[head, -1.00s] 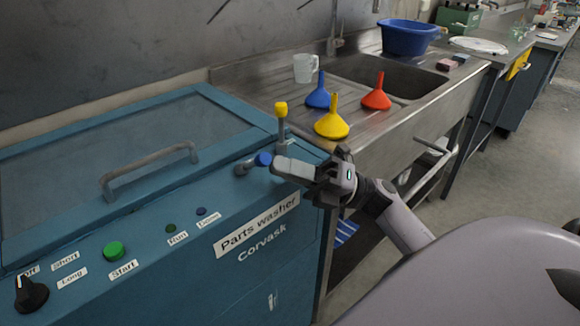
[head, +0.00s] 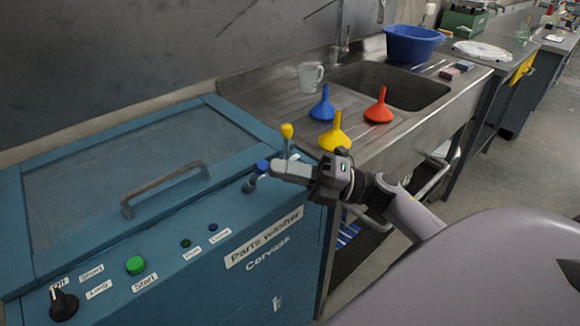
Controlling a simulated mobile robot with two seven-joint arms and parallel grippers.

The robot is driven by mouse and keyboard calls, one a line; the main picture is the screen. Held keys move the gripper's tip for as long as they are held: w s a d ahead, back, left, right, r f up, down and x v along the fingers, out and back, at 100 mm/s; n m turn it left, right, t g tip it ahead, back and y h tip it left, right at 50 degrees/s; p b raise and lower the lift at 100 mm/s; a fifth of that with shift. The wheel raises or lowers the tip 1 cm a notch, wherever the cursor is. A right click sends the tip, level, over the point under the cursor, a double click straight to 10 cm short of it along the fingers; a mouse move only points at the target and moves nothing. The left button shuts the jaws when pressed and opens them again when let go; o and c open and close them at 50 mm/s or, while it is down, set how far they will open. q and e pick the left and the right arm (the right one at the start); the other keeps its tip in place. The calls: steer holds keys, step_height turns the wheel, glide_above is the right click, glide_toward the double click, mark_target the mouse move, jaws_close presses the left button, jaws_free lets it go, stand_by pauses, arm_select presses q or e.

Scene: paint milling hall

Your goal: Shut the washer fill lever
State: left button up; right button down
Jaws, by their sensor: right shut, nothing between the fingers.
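No label shows which is the fill lever. My right gripper (head: 275,169) is shut and empty, reaching in from the right. Its fingertips are right beside the blue knob, on its right, and appear to touch it. My left gripper is out of view.
The washer lid with its grey handle (head: 165,188) is down. A black dial (head: 63,303) and green start button (head: 136,265) are on the front.

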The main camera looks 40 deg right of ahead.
arm_select(q)
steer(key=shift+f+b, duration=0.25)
steer(key=shift+b, duration=0.2)
arm_select(e)
steer(key=w+r, duration=0.2)
steer(key=w, duration=0.1)
steer(key=w+r, duration=0.1)
steer(key=shift+w+a, duration=0.15)
steer(key=shift+w, duration=0.15)
stand_by(0.4)
